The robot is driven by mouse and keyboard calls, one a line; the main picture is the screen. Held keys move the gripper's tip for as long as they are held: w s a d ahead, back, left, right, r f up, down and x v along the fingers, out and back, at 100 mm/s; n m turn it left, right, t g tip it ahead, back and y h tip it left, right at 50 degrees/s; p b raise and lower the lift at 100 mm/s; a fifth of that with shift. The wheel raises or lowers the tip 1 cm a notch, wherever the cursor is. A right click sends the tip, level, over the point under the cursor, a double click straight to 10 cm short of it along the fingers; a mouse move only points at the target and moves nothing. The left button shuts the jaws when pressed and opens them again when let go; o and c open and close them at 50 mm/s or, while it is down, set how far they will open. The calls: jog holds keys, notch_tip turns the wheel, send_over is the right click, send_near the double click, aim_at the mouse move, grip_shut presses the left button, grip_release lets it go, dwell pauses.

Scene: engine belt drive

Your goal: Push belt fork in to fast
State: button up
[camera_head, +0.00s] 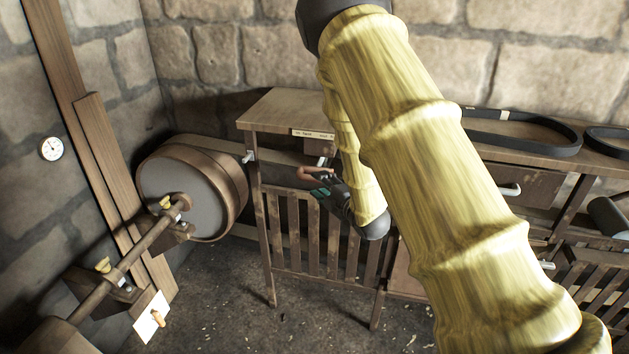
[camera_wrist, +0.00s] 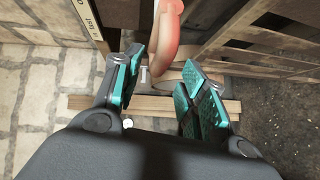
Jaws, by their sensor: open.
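The belt fork's reddish handle (camera_head: 316,173) sticks out at the front of the wooden cabinet, below a small label plate (camera_head: 312,133). My gripper (camera_head: 322,190) is open, with teal pads, just below the handle. Both fingers of the gripper (camera_wrist: 160,92) show apart in the wrist view. Part of the label's lettering shows at the wrist view's upper left. My yellow-sleeved arm hides part of the cabinet.
A large belt drum (camera_head: 190,190) and a shaft (camera_head: 145,245) stand to the left. The slatted cabinet front (camera_head: 300,235) lies below the gripper. Black belts (camera_head: 520,131) rest on the right bench. The floor (camera_head: 225,300) in front is open.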

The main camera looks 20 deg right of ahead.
jog(key=shift+v, duration=2.95)
jog(key=shift+f, duration=0.1)
jog(key=s+a+f+m+g+h, duration=0.15)
jog(key=s+f+m+g, duration=0.3)
jog(key=s+f, duration=0.6)
jog(key=s+a+f+m+g+h, duration=0.1)
jog(key=s+f+m+g+h, duration=0.15)
jog(key=s+f+m, duration=0.8)
jog(key=s+a+f+m+g, duration=0.1)
jog(key=s+f+g, duration=0.2)
jog(key=s, duration=0.5)
jog(key=s+a+f+m+g, duration=0.1)
jog(key=s+a+f+g, duration=0.1)
jog(key=s+f, duration=0.4)
jog(key=s+a+f+m+g+y, duration=0.1)
jog(key=s+f+g, duration=0.3)
jog(key=s, duration=0.6)
jog(key=shift+a+f+m, duration=0.5)
jog(key=shift+a+f, duration=0.15)
jog(key=shift+a, duration=0.1)
